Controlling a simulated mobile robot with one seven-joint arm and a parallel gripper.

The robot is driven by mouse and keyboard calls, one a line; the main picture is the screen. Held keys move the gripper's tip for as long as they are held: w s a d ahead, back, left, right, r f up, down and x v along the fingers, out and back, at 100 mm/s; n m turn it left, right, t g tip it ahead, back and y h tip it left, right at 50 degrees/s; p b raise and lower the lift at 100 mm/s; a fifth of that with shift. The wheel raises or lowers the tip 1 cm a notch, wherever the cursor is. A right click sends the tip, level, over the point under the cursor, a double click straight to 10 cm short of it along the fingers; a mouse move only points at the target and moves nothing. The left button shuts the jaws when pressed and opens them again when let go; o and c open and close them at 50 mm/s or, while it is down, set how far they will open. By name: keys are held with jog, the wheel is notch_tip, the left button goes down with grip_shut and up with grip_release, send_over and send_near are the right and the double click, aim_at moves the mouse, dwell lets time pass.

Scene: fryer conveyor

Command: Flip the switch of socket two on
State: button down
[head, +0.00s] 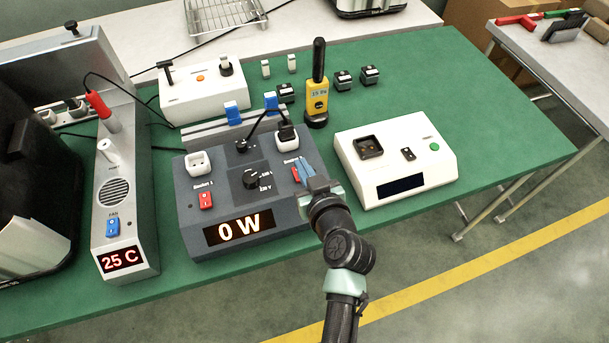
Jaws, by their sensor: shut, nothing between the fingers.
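The dark grey power box (224,222) stands on the green table, its display (240,229) reading "0 W". Its left half has a white socket (198,163) labelled Socket 1 and a red switch (205,200). On its right half, a white socket with a black plug (287,134) sits above a second red switch (295,174), the one for socket two. My gripper (301,168) is shut and empty, its fingertips right at this second switch and partly covering it. I cannot tell whether they touch it or which way the switch is tilted.
A black knob (251,179) sits between the two sockets. A white device (420,176) with a green button stands close to the right of my gripper. A yellow handheld meter (317,98) stands behind. A grey heater unit (122,215) reading "25 C" stands left.

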jog(key=shift+s+d+f, duration=0.1)
jog(key=shift+s+f, duration=0.05)
jog(key=shift+f, duration=0.7)
jog(key=shift+s+d+f, duration=0.1)
jog(key=shift+s+f, duration=0.05)
jog(key=shift+f, duration=0.65)
jog(key=shift+s+f+b, duration=0.1)
jog(key=shift+f+b, duration=0.55)
jog(key=shift+b, duration=0.45)
jog(key=shift+r+p, duration=0.55)
jog(key=shift+r, duration=0.5)
jog(key=shift+r, duration=0.1)
